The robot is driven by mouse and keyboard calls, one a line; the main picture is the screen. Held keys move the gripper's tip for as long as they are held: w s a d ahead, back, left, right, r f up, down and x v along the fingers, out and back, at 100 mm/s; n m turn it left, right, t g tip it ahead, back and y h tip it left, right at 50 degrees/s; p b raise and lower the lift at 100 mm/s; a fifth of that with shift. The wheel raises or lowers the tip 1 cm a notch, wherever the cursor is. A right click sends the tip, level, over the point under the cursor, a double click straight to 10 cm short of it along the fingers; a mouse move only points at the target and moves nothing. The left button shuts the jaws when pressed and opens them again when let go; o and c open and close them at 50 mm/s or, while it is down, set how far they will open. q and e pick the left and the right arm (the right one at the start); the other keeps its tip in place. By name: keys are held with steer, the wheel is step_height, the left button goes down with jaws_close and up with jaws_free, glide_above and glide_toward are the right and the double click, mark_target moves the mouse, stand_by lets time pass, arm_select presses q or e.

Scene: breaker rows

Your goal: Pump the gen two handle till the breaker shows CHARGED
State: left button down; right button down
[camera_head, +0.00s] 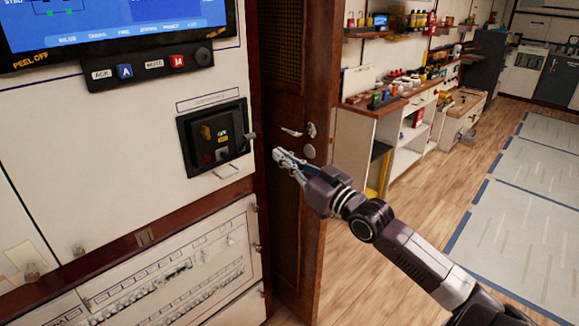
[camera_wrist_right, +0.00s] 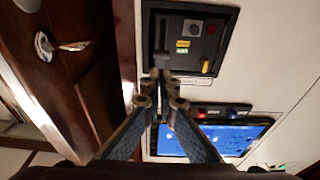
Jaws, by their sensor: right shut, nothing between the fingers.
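The breaker (camera_head: 196,156) is a dark recessed unit in the white wall panel. It has a yellow knob, small buttons and small yellow-green flags whose words are too small to read. Its grey handle (camera_head: 249,136) sticks out at the right side. The wrist view shows the breaker (camera_wrist_right: 212,62) turned over, with the handle (camera_wrist_right: 162,60) just beyond my fingertips. My right gripper (camera_head: 277,155) is shut and empty, to the right of the handle and a little lower in the head view. It appears apart from the handle. My left gripper is out of view.
A wooden door (camera_head: 290,200) with a metal lever stands right of the panel, close to my right gripper. A blue screen (camera_head: 125,22) and a button strip (camera_head: 150,67) are above. A cluttered workbench (camera_head: 370,105) and open floor lie to the right.

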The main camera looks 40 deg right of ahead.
steer(key=shift+s+f, duration=0.2)
steer(key=shift+s, duration=0.35)
steer(key=shift+s+f, duration=0.2)
steer(key=shift+s, duration=0.35)
steer(key=shift+d, duration=0.1)
stand_by(0.5)
